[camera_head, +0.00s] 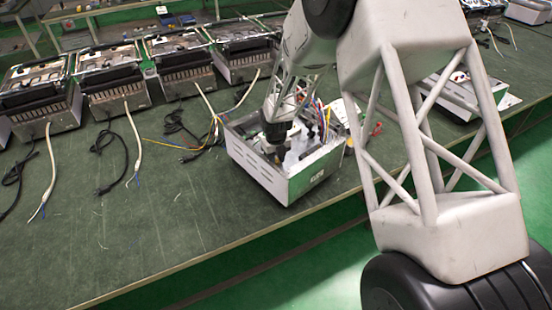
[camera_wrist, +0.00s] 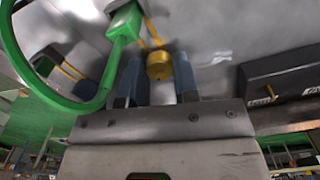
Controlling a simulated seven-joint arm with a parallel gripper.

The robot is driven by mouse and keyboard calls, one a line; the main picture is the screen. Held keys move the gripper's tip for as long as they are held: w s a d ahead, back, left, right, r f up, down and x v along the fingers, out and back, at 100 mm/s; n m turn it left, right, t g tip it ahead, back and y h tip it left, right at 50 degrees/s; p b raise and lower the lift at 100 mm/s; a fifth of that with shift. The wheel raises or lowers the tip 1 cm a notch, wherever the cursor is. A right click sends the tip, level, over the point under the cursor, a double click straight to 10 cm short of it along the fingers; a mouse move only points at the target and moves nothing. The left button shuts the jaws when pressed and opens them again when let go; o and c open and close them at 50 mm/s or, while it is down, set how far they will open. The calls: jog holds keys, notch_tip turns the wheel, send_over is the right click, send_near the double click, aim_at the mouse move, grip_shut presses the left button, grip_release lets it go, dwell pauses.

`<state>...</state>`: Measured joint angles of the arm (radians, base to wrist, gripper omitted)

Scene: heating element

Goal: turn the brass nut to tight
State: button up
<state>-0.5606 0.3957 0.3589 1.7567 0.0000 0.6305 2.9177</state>
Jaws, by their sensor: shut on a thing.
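The brass nut (camera_wrist: 159,66) shows in the wrist view as a short golden cylinder against a grey metal surface. The two blue-grey fingers of my gripper (camera_wrist: 160,78) stand on either side of it, and the gripper is shut on it. In the head view my gripper (camera_head: 275,143) reaches down into the open white metal housing (camera_head: 312,175) near the table edge. The nut cannot be made out there. How tight the nut is cannot be told.
In the wrist view a green loop (camera_wrist: 62,98) with a green block (camera_wrist: 124,24) lies left of the fingers, and a dark box (camera_wrist: 285,78) right. Similar units (camera_head: 115,80) with loose cables line the green table (camera_head: 180,225). Its front left is clear.

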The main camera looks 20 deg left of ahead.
dwell(0.3)
jog(key=o, duration=0.9)
jog(key=shift+r, duration=0.1)
jog(key=shift+r, duration=3.8)
